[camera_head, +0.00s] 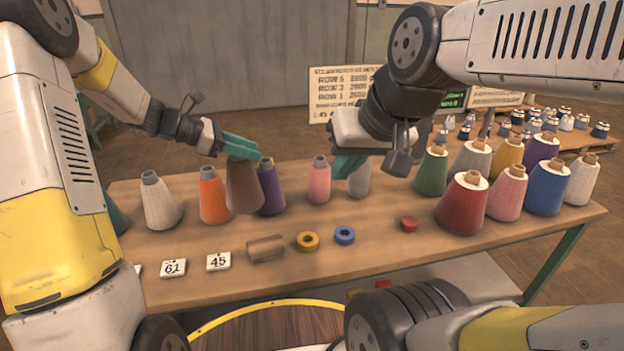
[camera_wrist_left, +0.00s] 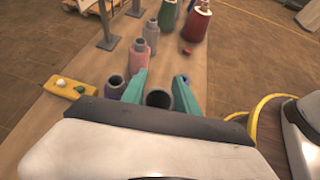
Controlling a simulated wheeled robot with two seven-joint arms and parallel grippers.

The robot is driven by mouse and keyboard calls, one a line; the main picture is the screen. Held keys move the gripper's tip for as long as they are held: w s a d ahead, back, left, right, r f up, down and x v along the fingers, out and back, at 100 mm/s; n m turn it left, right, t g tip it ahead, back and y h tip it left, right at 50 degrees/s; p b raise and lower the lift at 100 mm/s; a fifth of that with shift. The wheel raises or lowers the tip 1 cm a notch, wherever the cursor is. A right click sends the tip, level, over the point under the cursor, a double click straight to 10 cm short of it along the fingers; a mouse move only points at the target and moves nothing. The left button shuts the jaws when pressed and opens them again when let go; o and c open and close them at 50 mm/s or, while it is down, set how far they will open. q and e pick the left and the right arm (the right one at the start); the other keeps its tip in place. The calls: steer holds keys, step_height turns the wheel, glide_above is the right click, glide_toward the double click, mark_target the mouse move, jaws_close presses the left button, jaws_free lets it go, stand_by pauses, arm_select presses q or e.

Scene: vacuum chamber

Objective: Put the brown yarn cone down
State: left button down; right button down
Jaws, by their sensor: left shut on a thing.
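The brown yarn cone (camera_head: 244,187) is upright between the orange cone (camera_head: 213,197) and the purple cone (camera_head: 270,189). My left gripper (camera_head: 240,150) is shut on its top; its teal fingers (camera_wrist_left: 160,92) sit either side of the cone's dark open tip (camera_wrist_left: 159,99) in the left wrist view. The cone's base is at about the height of its neighbours' bases; I cannot tell whether it touches the table (camera_head: 350,275). My right gripper (camera_head: 347,166) is beside the grey cone (camera_head: 360,182), partly hidden by its own wrist, so its opening is unclear.
A pink cone (camera_head: 319,183) stands to the right, and a whitish cone (camera_head: 160,202) to the left. Several coloured cones crowd the table's right end.

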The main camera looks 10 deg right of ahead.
mark_target(252, 182)
arm_select(q)
step_height(252, 182, down, 10)
steer(key=shift+r, duration=0.1)
stand_by(0.4)
steer(key=shift+f, duration=0.25)
steer(key=c, duration=0.9)
jaws_free()
